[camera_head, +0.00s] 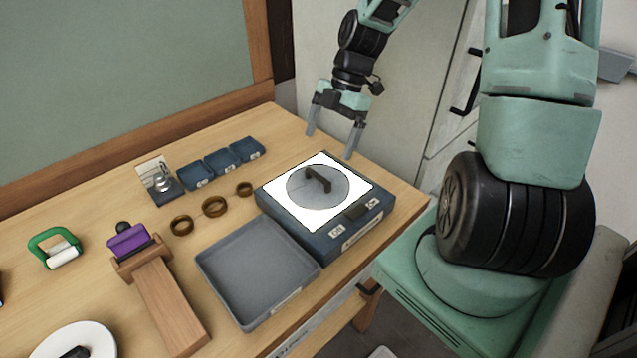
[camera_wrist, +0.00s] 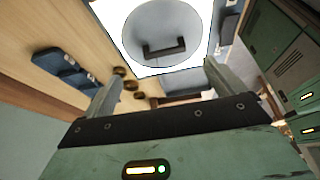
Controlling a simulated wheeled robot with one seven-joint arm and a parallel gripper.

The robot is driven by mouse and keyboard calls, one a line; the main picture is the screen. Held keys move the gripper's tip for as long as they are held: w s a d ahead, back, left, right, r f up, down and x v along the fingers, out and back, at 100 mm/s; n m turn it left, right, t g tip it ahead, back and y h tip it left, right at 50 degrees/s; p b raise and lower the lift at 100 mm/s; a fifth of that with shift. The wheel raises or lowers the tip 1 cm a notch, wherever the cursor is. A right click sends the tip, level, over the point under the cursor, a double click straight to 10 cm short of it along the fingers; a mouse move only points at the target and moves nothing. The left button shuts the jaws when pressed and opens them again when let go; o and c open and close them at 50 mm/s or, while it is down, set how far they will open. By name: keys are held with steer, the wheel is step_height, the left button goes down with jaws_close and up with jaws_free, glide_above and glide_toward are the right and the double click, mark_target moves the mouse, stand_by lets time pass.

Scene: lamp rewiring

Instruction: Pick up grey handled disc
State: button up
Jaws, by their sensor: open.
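The grey handled disc (camera_head: 312,194) lies flat on a white square panel (camera_head: 341,164) on top of a dark blue box (camera_head: 292,233). A dark bar handle (camera_head: 318,179) stands up from its middle. My gripper (camera_head: 332,146) is open and empty, above the far edge of the box, apart from the disc. In the wrist view the disc (camera_wrist: 140,20) shows at the top centre, with its handle (camera_wrist: 164,48) beyond the open fingers (camera_wrist: 160,90). Nothing hides the disc.
A grey tray (camera_head: 235,287) sits left of the box. Brass rings (camera_head: 214,206), small blue bins (camera_head: 221,161) and a small stand (camera_head: 160,182) lie farther left. A wooden block holder (camera_head: 165,300), a green-handled roller (camera_head: 56,248) and a white plate (camera_head: 75,340) are at the left front.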

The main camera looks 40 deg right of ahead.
mark_target(319, 175)
steer(key=x, duration=0.3)
steer(key=shift+a+f, duration=0.15)
steer(key=shift+f, duration=0.05)
steer(key=shift+s+p+x, duration=0.15)
steer(key=shift+p+x, duration=0.2)
steer(key=shift+x, duration=1)
steer(key=shift+s+p+x, duration=0.2)
steer(key=shift+p+x, duration=0.15)
steer(key=shift+x, duration=1)
steer(key=shift+a, duration=0.1)
steer(key=c, duration=1.3)
steer(key=shift+o, duration=0.2)
steer(key=shift+r, duration=0.1)
